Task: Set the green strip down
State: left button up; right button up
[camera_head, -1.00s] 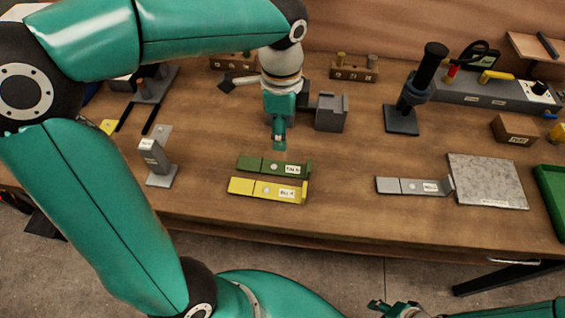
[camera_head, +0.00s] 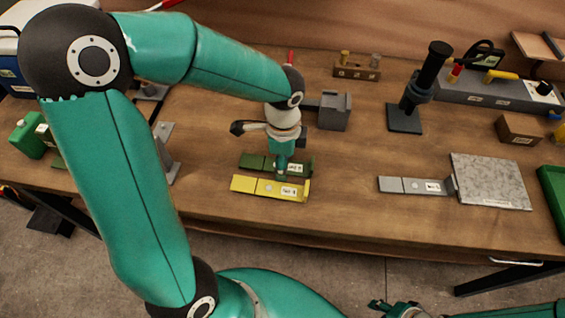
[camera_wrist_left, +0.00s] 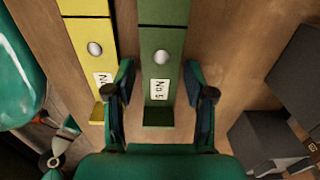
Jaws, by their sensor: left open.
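The green strip (camera_head: 252,162) lies flat on the bench, just behind the yellow strip (camera_head: 242,185) and parallel to it. It has a round stud and a white label reading No 5. My left gripper (camera_head: 282,173) is over the green strip's labelled half. In the left wrist view, its open fingers (camera_wrist_left: 158,82) stand on either side of the green strip (camera_wrist_left: 163,55), with gaps showing. The left finger is near the yellow strip (camera_wrist_left: 88,35). Part of my right gripper (camera_head: 393,307) shows at the bottom edge; its jaw state is unclear.
A grey strip (camera_head: 405,185) lies to the right, its end at a metal plate (camera_head: 490,180). A grey block (camera_head: 335,112) and a dark stand (camera_head: 405,118) are behind. A green tray (camera_head: 552,190) is at the far right. Bench between yellow and grey strips is clear.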

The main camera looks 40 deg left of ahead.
pick_arm(q)
grip_shut()
jog(key=shift+r, duration=0.1)
